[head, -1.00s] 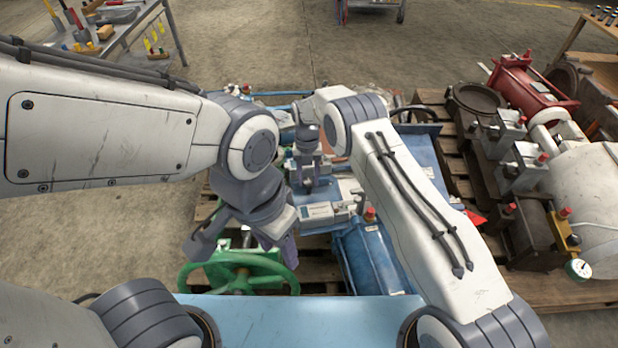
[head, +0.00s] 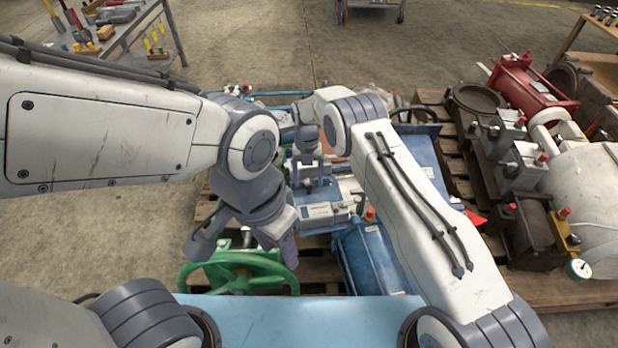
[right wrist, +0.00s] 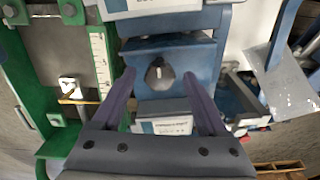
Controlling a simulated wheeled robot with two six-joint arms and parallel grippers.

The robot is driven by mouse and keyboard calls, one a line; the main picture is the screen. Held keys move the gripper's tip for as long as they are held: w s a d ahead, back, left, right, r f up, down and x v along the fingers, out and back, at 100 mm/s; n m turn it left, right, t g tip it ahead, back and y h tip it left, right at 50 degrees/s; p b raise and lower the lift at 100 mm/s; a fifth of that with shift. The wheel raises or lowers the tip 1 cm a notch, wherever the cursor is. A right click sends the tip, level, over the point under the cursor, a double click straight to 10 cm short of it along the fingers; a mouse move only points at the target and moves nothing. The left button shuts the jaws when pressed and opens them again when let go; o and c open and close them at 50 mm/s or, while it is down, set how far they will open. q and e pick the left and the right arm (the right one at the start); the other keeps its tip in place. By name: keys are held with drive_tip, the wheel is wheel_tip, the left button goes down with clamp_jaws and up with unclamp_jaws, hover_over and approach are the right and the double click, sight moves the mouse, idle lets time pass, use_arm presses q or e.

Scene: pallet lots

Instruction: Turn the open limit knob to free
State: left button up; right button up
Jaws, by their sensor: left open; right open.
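A dark grey round knob (right wrist: 159,80) with a short white mark sits on a blue block (right wrist: 185,52) in the right wrist view. Its mark points roughly up in that picture. My right gripper (right wrist: 160,74) is open, with one finger on each side of the knob and gaps between. In the head view my right gripper (head: 309,180) hangs over the blue equipment and hides the knob. My left gripper (head: 245,248) is open and empty above the green handwheel (head: 235,262). The small print on the labels is unreadable.
A white label plate (right wrist: 165,126) lies just below the knob, between my right fingers. A green frame with a white scale (right wrist: 101,62) stands to the left. In the head view, a blue cylinder (head: 372,258) and another loaded pallet (head: 545,287) lie to the right.

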wheel_tip(320, 180, up, 10)
drive_tip(key=w+p, duration=0.1)
drive_tip(key=p, duration=0.2)
drive_tip(key=shift+w+a+r, duration=0.15)
drive_tip(key=shift+w, duration=0.2)
